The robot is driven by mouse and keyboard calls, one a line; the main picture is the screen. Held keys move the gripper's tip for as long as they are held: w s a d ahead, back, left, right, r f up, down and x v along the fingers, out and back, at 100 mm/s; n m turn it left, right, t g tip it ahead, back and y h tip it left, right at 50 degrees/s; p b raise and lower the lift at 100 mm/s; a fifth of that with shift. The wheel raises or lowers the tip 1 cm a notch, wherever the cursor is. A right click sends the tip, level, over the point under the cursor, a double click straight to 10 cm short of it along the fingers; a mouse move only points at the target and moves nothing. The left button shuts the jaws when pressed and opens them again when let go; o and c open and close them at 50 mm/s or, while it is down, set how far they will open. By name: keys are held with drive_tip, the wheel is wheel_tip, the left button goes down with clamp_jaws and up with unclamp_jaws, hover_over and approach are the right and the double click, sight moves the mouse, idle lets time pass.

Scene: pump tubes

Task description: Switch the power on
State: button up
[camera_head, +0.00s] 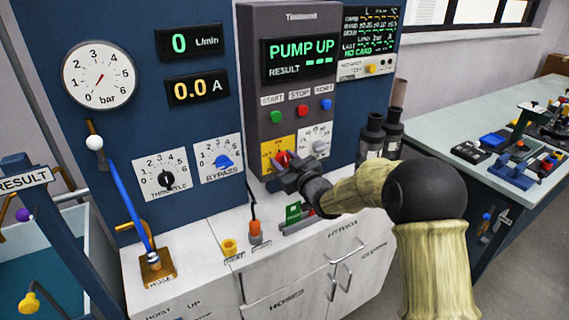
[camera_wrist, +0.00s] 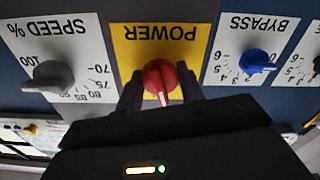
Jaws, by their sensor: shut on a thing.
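The red power knob (camera_wrist: 158,78) sits on a yellow plate marked POWER (camera_wrist: 150,40), in the middle of the wrist view. My gripper (camera_wrist: 160,92) is at the knob, with one dark finger on each side, shut on it. A white mark on the knob points down in the wrist view, where the picture is upside down. In the head view my gripper (camera_head: 285,170) reaches the yellow plate (camera_head: 270,152) from the lower right and hides part of it. The screen (camera_head: 298,60) above reads PUMP UP and RESULT with dashes.
A grey speed knob (camera_wrist: 50,76) and a blue bypass knob (camera_wrist: 257,62) flank the power knob. Green, red and blue buttons (camera_head: 303,109) are above it. Black cylinders (camera_head: 374,135) stand right of the panel. The flow display (camera_head: 192,42) reads 0, the current display (camera_head: 197,89) 0.0.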

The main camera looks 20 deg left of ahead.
drive_tip(key=shift+f+m, duration=0.2)
drive_tip(key=shift+m, duration=1.1)
drive_tip(key=o, duration=1)
drive_tip(key=shift+r, duration=0.1)
drive_tip(key=shift+s+d, duration=0.1)
drive_tip(key=b+v, duration=0.2)
drive_tip(key=v, duration=1.5)
drive_tip(key=shift+s, duration=0.1)
